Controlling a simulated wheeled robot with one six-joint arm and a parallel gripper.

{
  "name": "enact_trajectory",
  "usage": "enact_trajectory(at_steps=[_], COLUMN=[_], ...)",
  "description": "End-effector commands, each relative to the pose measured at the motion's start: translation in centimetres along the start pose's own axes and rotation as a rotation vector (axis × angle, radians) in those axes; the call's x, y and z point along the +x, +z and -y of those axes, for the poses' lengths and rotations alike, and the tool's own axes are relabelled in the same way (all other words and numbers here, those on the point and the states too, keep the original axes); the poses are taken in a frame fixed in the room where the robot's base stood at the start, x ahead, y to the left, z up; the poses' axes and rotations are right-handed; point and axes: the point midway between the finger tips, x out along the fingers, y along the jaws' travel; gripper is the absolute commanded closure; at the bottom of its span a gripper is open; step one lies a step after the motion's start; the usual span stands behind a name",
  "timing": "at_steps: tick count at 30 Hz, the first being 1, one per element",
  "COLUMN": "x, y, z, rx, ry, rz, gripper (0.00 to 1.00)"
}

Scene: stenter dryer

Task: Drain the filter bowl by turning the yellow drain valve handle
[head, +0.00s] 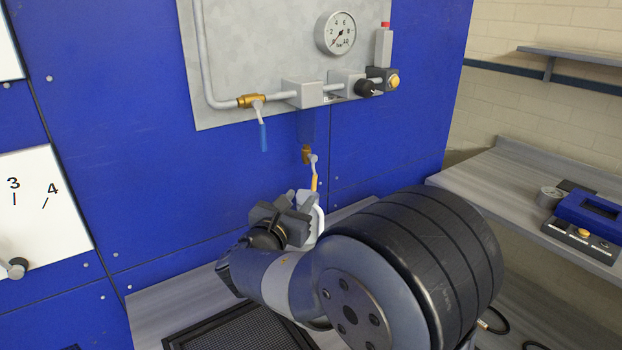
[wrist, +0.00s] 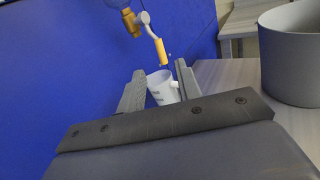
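The yellow drain valve handle (head: 314,183) hangs below a brass valve (head: 307,154) under the bluish filter bowl (head: 307,126). In the wrist view the yellow handle (wrist: 162,51) hangs from a grey lever, just beyond my fingertips. My gripper (head: 293,213) is below the handle and apart from it. Its two fingers (wrist: 161,82) stand apart in the wrist view. A white mug (wrist: 162,88) with print shows between them; I cannot tell whether they touch it. White parts beside the gripper in the head view are partly hidden.
A blue-handled valve (head: 263,135), pressure gauge (head: 336,33) and black knob (head: 365,88) are on the grey panel above. A grey round container (wrist: 294,55) stands at the right in the wrist view. A black grille (head: 240,330) lies on the bench.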

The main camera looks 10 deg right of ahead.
Motion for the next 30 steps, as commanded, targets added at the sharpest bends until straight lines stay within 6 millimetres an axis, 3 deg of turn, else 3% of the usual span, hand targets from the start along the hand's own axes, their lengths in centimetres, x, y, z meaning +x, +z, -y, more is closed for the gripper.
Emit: enact_trajectory(at_steps=[9, 15, 27, 30], x=[6.1, 8.8, 9.7, 9.7], y=[0.0, 0.0, -0.1, -0.1], z=[0.2, 0.1, 0.1, 0.1], rx=[0.0, 0.001, 0.003, 0.003], ry=[-0.005, -0.002, 0.0, 0.0], rz=[-0.001, -0.002, -0.002, -0.002], gripper=[0.67, 0.67, 0.67, 0.73])
